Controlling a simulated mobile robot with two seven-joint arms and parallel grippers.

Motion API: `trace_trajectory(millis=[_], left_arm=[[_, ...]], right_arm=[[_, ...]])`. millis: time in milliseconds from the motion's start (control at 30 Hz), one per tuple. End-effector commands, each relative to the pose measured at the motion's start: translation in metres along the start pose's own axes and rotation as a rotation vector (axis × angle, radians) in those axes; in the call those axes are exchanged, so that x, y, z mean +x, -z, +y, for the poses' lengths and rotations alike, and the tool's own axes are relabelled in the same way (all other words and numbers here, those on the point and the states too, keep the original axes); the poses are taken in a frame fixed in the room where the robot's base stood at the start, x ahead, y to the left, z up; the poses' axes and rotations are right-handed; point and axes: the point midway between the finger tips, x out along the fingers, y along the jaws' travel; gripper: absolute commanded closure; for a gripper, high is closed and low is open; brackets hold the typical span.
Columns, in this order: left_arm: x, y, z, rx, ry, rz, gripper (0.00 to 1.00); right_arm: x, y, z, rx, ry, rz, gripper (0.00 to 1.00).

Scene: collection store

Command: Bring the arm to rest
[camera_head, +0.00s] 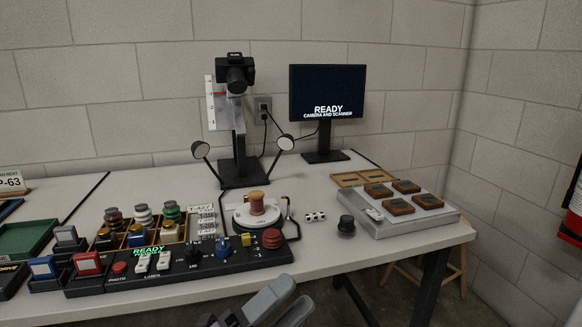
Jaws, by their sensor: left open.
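My left gripper (283,300) shows at the bottom edge of the head view, in front of the table's front edge. Its two grey fingers are apart, with nothing visible between them. The rest of the left arm is mostly cut off by the frame. My right gripper is not in view.
The white table (330,262) holds a black control panel (205,262) near its front edge, close beyond the gripper. A turntable (242,217) carries a brown spool (257,203). A camera stand (238,165), a monitor (327,93) and a grey tray (400,222) stand farther off.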

Motion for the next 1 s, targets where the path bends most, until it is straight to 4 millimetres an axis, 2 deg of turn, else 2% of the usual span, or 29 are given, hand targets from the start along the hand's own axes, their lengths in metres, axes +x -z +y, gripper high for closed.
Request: trace_trajectory(millis=[100,200,333,533,733,800,1000], left_arm=[[-0.042,-0.028,0.027,-0.278,-0.062,-0.261,0.42],[-0.086,-0.045,0.053,-0.502,-0.106,-0.476,0.42],[-0.151,-0.052,0.088,-0.785,-0.153,-0.757,0.42],[-0.252,-0.032,0.129,-1.143,-0.194,-1.149,0.42],[-0.337,0.011,0.150,-1.413,-0.209,-1.490,0.42],[-0.320,0.006,0.128,-1.397,-0.203,-1.471,0.42],[-0.307,0.005,0.096,-1.383,-0.205,-1.478,0.42]], right_arm=[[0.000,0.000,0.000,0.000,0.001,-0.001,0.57],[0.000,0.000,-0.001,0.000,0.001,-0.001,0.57],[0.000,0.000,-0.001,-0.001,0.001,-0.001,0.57],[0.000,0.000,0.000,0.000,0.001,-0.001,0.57],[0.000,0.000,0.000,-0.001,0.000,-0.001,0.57],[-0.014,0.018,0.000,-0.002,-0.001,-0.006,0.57],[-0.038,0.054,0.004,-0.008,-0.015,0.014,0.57]])
